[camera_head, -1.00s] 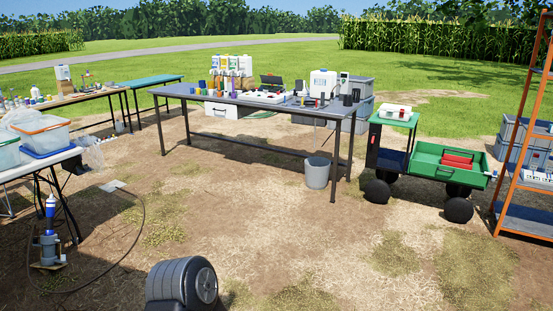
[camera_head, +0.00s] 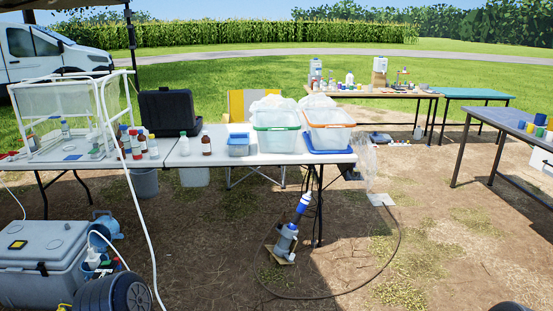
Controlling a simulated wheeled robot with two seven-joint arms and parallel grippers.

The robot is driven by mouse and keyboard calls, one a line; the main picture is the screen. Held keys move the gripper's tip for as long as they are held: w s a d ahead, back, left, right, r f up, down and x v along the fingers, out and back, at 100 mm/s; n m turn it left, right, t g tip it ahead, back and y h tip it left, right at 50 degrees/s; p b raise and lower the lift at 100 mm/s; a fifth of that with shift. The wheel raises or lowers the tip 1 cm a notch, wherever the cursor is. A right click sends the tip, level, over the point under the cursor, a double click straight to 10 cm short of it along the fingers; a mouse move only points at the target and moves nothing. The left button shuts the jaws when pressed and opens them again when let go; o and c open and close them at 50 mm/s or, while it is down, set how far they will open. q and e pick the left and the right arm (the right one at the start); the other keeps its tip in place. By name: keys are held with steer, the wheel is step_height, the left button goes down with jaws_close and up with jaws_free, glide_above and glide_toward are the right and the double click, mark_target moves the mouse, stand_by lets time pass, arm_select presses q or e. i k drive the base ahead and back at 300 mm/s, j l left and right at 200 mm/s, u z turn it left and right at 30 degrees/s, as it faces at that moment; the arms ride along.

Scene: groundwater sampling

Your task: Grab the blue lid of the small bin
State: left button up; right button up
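A small blue bin (camera_head: 239,145) stands on the white-topped table, left of the two clear bins. It is small in the picture, and I cannot tell whether its top is a separate lid. A flat blue piece (camera_head: 328,149), like a lid or tray, lies on the same table at the right end, under the front of the orange-rimmed clear bin (camera_head: 330,124). A green-rimmed clear bin (camera_head: 276,132) stands beside it on the left. Neither of my grippers shows in the view.
The white table (camera_head: 215,161) also holds a black case (camera_head: 169,112), several bottles and a white frame enclosure (camera_head: 68,108). A pump-like device (camera_head: 286,238) with a hose stands on the ground in front. A grey cooler (camera_head: 42,262) is at the lower left. Bare ground lies right of the pump.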

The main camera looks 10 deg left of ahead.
mark_target(234, 138)
steer(key=i+u, duration=0.35)
steer(key=i, duration=2.05)
steer(key=i+j+z, duration=0.45)
steer(key=i, duration=0.4)
steer(key=i+j+z, duration=0.4)
steer(key=i+j, duration=0.35)
steer(key=j, duration=0.15)
